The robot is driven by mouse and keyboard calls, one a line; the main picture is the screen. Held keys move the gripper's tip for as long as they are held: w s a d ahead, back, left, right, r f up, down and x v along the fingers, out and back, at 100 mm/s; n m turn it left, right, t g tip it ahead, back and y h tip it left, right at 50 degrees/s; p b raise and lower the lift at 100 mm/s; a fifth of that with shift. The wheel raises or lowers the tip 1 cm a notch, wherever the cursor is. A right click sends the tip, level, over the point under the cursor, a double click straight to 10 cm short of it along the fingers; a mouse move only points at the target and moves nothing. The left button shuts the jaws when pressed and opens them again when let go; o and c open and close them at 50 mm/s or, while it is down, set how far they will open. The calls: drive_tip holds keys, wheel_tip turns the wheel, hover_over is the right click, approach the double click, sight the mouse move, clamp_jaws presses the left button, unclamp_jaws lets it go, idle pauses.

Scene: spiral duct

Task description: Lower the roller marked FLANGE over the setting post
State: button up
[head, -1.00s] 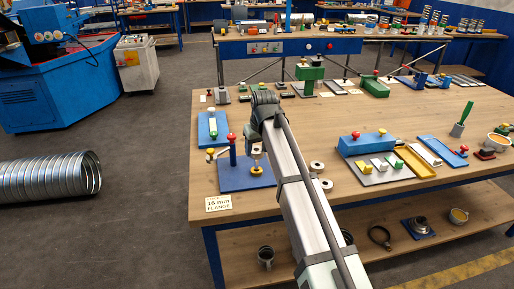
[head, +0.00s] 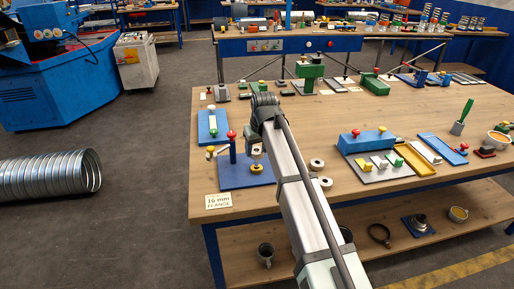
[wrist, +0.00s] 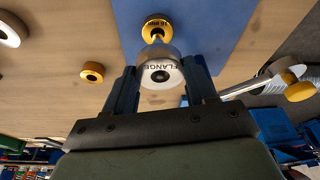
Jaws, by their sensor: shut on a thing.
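My gripper (wrist: 160,92) is shut on a grey roller (wrist: 161,56) with a pale end face marked FLANGE and a dark centre hole. Just beyond the roller in the wrist view is the setting post (wrist: 157,34), a thin metal pin with a yellow collar (wrist: 157,22) on a blue plate (wrist: 205,25). The roller overlaps part of the pin; I cannot tell whether the pin has entered its bore. In the head view my gripper (head: 256,151) is just above the yellow collar (head: 256,168) on the blue plate (head: 240,180), partly hidden by my arm.
A blue post with a red knob (head: 232,150) stands close left on the plate. A "16 mm FLANGE" card (head: 218,201) is at the table's front edge. Two loose pale rollers (head: 316,164) lie to the right. A grey lever with a yellow knob (wrist: 301,91) is near the right finger.

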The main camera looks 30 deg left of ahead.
drive_tip(key=shift+f, duration=0.7)
idle(0.6)
drive_tip(key=o, duration=1.6)
drive_tip(key=shift+r, duration=0.1)
drive_tip(key=shift+r, duration=3.9)
